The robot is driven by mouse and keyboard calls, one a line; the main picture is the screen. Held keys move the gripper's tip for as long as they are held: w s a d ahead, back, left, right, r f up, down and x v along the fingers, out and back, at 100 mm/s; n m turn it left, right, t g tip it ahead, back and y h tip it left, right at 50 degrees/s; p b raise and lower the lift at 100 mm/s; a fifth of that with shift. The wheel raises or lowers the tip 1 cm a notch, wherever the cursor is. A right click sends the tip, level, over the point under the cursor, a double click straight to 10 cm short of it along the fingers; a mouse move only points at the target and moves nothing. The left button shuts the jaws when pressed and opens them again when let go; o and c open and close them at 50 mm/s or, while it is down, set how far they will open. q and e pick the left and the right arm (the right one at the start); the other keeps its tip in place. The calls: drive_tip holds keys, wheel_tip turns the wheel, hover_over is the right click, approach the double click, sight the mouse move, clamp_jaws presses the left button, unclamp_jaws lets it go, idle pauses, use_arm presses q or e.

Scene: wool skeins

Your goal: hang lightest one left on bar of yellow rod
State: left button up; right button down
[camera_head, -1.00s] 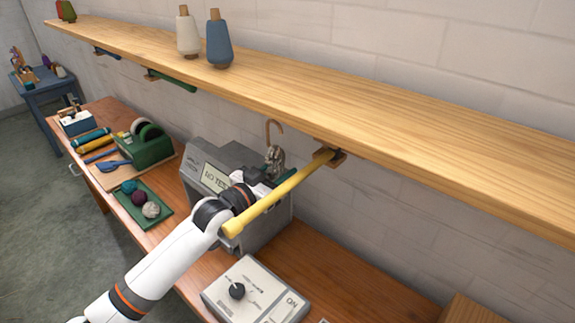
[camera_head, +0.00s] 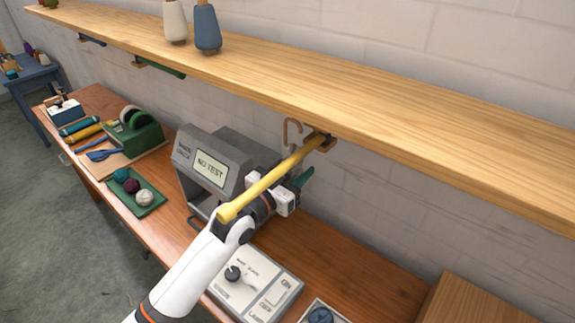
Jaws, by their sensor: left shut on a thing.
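The yellow rod (camera_head: 264,183) slopes down from a bracket under the shelf, with its free end toward me. My left gripper (camera_head: 290,193) is behind and just below the rod, which partly covers it. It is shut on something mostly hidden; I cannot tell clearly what. A copper-coloured hook (camera_head: 291,128) rises behind the rod near its bracket. Little of the grey skein below the hook shows. A teal piece (camera_head: 303,178) sticks out to the right of the gripper. I cannot tell whether anything rests on the rod. My right gripper is out of view.
The wooden shelf (camera_head: 350,105) runs above, with white (camera_head: 176,22) and blue (camera_head: 207,28) cones on it. A grey tester (camera_head: 212,165) marked "NO TEST" stands left of the gripper. A control box (camera_head: 255,283) is below. A green tray (camera_head: 139,194) holds yarn balls.

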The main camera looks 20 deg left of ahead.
use_arm(q)
drive_tip(key=shift+s+d, duration=0.3)
drive_tip(key=shift+d, duration=0.4)
drive_tip(key=shift+s+d+f+b, duration=0.25)
drive_tip(key=shift+d+f+b, duration=0.2)
drive_tip(key=shift+d+f, duration=0.2)
drive_tip(key=shift+s+d+f+b, duration=0.25)
drive_tip(key=shift+d+f+b, duration=0.2)
drive_tip(key=shift+d+f, duration=0.15)
drive_tip(key=o, duration=1.1)
drive_tip(key=shift+c, duration=0.2)
